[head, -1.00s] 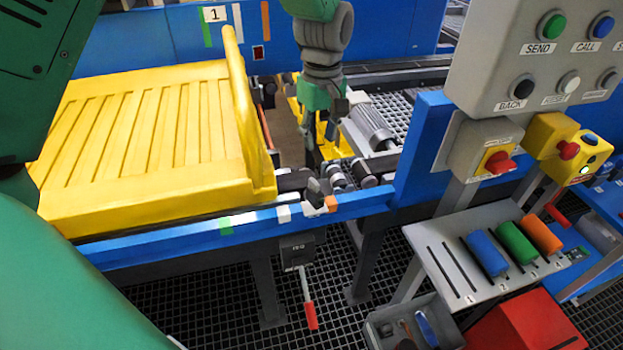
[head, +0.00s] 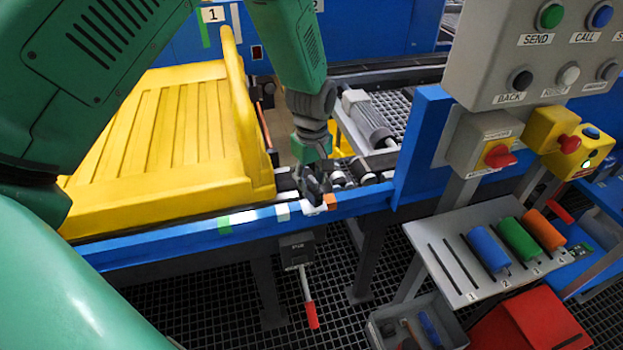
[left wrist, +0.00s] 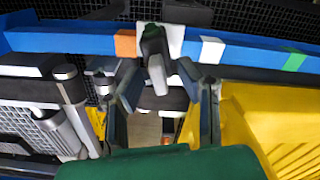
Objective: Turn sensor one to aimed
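A small dark sensor with a light grey front (left wrist: 155,62) stands on the blue front rail (head: 250,215), at the white plate beside the orange mark. In the head view my left gripper (head: 316,186) is over this sensor and largely hides it. In the left wrist view my left gripper (left wrist: 167,95) is open, its two dark fingers apart on either side of the sensor. I cannot tell whether a finger touches it. The sensor's exact facing is unclear in the head view. My right gripper is not in view.
A yellow tray (head: 150,195) lies on the conveyor left of the gripper. A lever with a red handle (head: 308,300) hangs below the rail. A grey button panel (head: 510,55) and a shelf with coloured cylinders (head: 435,248) stand on the right.

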